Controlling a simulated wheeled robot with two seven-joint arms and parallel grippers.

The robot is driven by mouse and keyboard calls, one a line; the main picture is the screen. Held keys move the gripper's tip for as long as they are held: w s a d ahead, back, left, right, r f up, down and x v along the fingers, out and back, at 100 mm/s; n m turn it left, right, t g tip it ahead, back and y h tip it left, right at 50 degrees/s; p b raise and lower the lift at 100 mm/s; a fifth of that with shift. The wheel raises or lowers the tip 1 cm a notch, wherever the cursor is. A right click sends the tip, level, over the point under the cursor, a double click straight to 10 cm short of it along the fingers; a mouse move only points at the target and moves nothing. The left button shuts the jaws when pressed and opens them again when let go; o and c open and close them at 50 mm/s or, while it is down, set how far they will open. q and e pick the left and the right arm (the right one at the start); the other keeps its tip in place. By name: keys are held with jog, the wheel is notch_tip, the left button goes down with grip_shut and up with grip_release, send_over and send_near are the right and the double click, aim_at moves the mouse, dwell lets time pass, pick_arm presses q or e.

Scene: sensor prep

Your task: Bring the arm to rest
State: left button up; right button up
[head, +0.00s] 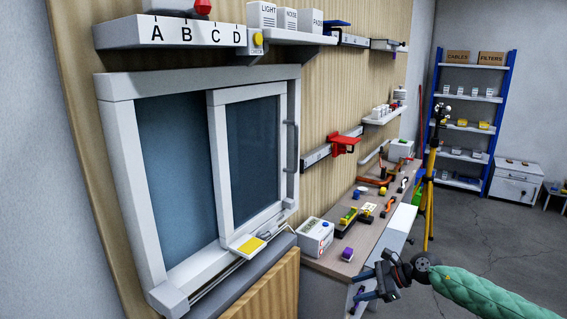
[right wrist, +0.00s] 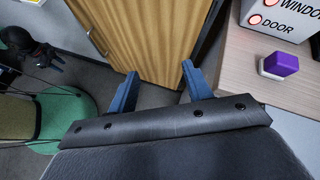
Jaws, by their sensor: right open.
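My right gripper (head: 372,284) comes in from the lower right of the head view on an arm with a green quilted sleeve. It hangs in the air in front of the workbench's near end. In the right wrist view its two blue fingers (right wrist: 159,76) stand apart with nothing between them. A wooden panel and floor show beyond them. My left gripper is outside the head view. A dark part with bluish tips (right wrist: 42,58) at the upper left of the right wrist view looks like it, too small to tell its jaws.
The workbench (head: 376,232) carries tools and a white labelled box (head: 315,237). A purple-and-white block (right wrist: 279,64) lies near the bench edge, right of the fingers. A sliding window (head: 205,165) is at left. A yellow tripod (head: 430,195) stands behind. Open floor lies at right.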

jog(key=s+d+f+m+t+h, duration=0.55)
jog(key=d+f+m, duration=0.45)
jog(key=m, duration=0.7)
jog(key=s+d+f+m+t+h, duration=0.6)
jog(key=d+m, duration=0.6)
jog(key=m, duration=0.4)
jog(key=s+d+f+m+g+h, duration=0.2)
jog(key=s+d+f+m+g, duration=0.25)
jog(key=s, duration=0.45)
jog(key=s+d+f+m+g+h, duration=0.25)
jog(key=s+d+f+m, duration=0.2)
jog(key=s, duration=0.45)
jog(key=s+d+f+m+g+h, duration=0.2)
jog(key=s+d+f+m+g, duration=0.25)
jog(key=s, duration=0.35)
jog(key=s+a+f+m+g+y, duration=0.1)
jog(key=s+a+f+y, duration=0.2)
jog(key=a, duration=0.7)
jog(key=s+a+f+m+y, duration=0.1)
jog(key=s+a+f, duration=0.2)
jog(key=a+f, duration=0.55)
jog(key=a+r+m+y, duration=0.1)
jog(key=a+m+y, duration=0.2)
jog(key=a, duration=2.1)
jog(key=shift+s+r+g+y, duration=0.2)
jog(key=shift+r+g+y, duration=0.1)
jog(key=shift+r+y, duration=0.1)
